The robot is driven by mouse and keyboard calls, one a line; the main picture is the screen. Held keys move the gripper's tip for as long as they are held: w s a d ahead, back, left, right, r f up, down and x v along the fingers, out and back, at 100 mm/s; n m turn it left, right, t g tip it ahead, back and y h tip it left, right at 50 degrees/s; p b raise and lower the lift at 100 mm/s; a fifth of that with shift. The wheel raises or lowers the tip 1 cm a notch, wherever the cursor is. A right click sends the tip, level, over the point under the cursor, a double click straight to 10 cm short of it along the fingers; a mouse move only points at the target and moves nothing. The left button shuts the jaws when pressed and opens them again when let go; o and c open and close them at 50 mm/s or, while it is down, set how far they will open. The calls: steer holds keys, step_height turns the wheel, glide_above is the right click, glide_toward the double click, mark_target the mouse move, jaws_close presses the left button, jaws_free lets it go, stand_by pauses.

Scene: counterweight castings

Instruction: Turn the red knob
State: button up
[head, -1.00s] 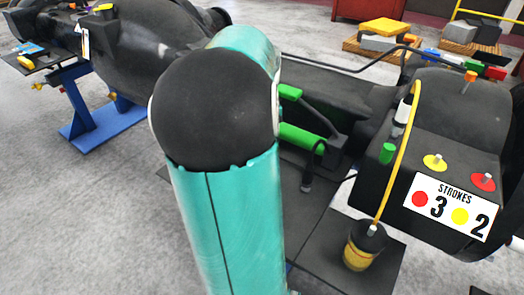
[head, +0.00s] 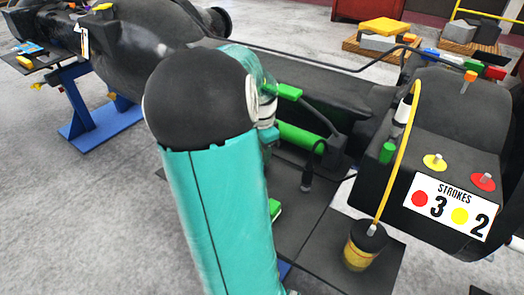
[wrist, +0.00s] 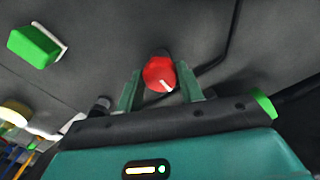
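A round red knob (wrist: 160,73) with a white mark on its lower right rim shows in the wrist view, on a dark grey surface. My gripper (wrist: 160,78) has its two green fingers apart, one on each side of the knob near the tips. I cannot tell whether either finger touches it. In the head view my gripper is hidden behind my teal arm. A red round piece (head: 483,182) sits on the dark casting above the "STROKES 3 2" card (head: 447,207); I cannot tell whether it is the same knob.
A green block (wrist: 35,45) and a dark cable (wrist: 232,45) lie near the knob. In the head view, a yellow round piece (head: 435,162), a yellow hose (head: 402,150) and a yellow-black canister (head: 362,248) stand right of my arm. Grey floor is open at lower left.

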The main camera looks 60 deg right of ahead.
steer(key=shift+n, duration=0.4)
steer(key=n, duration=0.8)
steer(key=shift+s, duration=0.1)
steer(key=n, duration=0.8)
steer(key=shift+s+n, duration=0.1)
steer(key=shift+n, duration=0.2)
stand_by(0.3)
steer(key=o, duration=1)
steer(key=shift+r, duration=0.1)
